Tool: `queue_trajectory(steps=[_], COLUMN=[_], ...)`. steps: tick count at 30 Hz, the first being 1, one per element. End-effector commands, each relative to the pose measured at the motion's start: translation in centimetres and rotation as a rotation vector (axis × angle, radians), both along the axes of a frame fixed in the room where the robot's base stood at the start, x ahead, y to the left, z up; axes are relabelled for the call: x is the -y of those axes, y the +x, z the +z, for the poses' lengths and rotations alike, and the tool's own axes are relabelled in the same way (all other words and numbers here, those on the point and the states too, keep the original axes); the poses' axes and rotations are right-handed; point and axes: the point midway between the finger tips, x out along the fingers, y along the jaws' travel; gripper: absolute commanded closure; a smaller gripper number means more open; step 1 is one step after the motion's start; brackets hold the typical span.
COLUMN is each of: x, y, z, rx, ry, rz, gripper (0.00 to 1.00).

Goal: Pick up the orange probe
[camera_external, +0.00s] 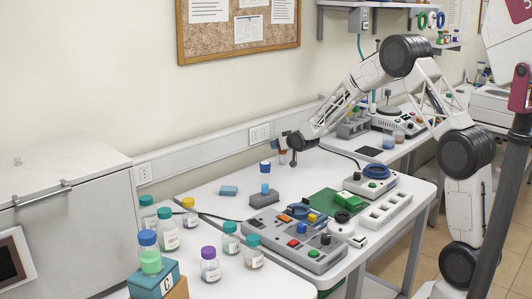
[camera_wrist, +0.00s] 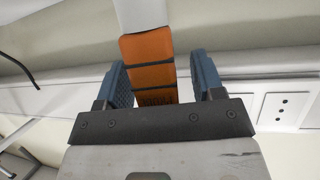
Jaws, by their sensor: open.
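The orange probe (camera_wrist: 150,62) shows large in the wrist view, an orange body with dark bands and a white part above it. It lies between the two blue fingers of my gripper (camera_wrist: 159,70). A gap shows between the probe and the right finger; at the left finger I cannot tell whether they touch. The probe's lower end is hidden behind the dark gripper plate. In the external view my gripper (camera_external: 289,150) is small, near the wall above the back edge of the white table, with a small orange-brown part of the probe (camera_external: 282,144) beside it.
A blue-capped vial (camera_external: 265,170) stands at a grey block (camera_external: 264,198), close to the gripper. A grey control box (camera_external: 303,243), a green board (camera_external: 330,203) and a white strip (camera_external: 385,211) fill the table's right. Several capped bottles (camera_external: 168,238) stand at the front left.

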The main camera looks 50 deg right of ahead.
Motion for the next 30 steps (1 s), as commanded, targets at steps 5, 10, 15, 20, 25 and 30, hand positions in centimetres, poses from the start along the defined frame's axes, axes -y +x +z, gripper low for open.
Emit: queue_trajectory(steps=[5, 10, 15, 20, 25, 30], x=[0.00, 0.00, 0.00, -0.01, 0.00, 0.00], y=[-0.01, -0.02, -0.02, -0.04, -0.03, -0.02], z=[0.02, 0.02, 0.02, 0.02, 0.04, 0.06], rx=[0.000, 0.000, 0.000, 0.000, 0.000, 0.000], ry=[0.000, 0.000, 0.000, 0.000, 0.000, 0.000], rz=[0.000, 0.000, 0.000, 0.000, 0.000, 0.000], gripper=[0.38, 0.38, 0.51, 0.75, 0.94, 0.94])
